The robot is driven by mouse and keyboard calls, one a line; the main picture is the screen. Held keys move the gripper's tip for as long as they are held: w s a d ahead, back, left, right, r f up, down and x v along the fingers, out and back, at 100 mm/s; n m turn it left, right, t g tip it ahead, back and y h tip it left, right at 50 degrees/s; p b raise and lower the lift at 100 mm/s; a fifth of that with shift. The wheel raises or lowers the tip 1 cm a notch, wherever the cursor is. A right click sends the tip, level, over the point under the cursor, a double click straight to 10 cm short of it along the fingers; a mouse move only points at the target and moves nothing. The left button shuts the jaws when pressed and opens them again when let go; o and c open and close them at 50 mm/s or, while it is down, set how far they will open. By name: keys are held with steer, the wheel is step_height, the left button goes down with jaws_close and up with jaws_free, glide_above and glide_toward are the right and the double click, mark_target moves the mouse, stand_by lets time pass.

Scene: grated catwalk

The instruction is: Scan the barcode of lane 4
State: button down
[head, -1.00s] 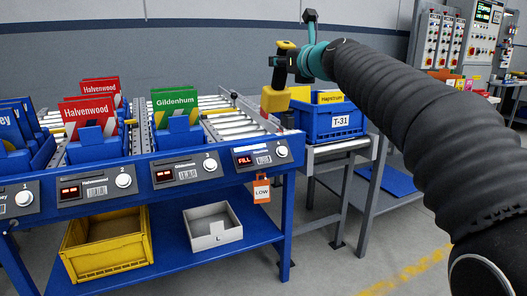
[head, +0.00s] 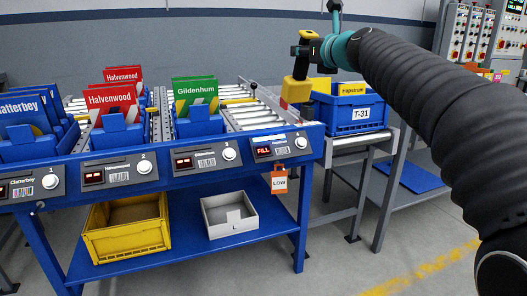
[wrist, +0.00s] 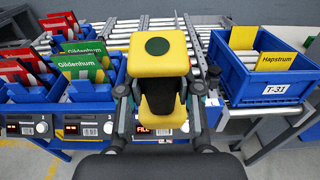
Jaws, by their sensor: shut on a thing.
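My gripper (head: 308,48) is shut on a yellow and black hand scanner (head: 297,88), held in the air above the right end of the blue rack. In the wrist view the scanner (wrist: 158,55) fills the middle between my fingers (wrist: 160,92). The lane 4 panel (head: 276,147) is the rightmost one, with a red FILL display (head: 263,151) and a round white knob. Its small barcode label (head: 281,149) sits beside the knob, too small to read. The scanner is above this panel, apart from it. In the wrist view the scanner partly hides the panel (wrist: 142,131).
Lane 3 holds green Gildenhum packs (head: 195,92); red Halvenwood packs (head: 110,98) are further left. Lane 4's rollers (head: 255,112) look bare. A blue T-31 tote (head: 360,113) stands right. An orange LOW tag (head: 279,181) hangs below lane 4. Yellow and grey bins sit underneath.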

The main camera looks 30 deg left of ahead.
steer(key=s+d+r+p, duration=0.1)
steer(key=s+d+r, duration=0.2)
steer(key=d+r, duration=0.1)
steer(key=shift+s+d+r, duration=0.15)
steer(key=shift+s+r, duration=0.2)
steer(key=shift+r, duration=0.5)
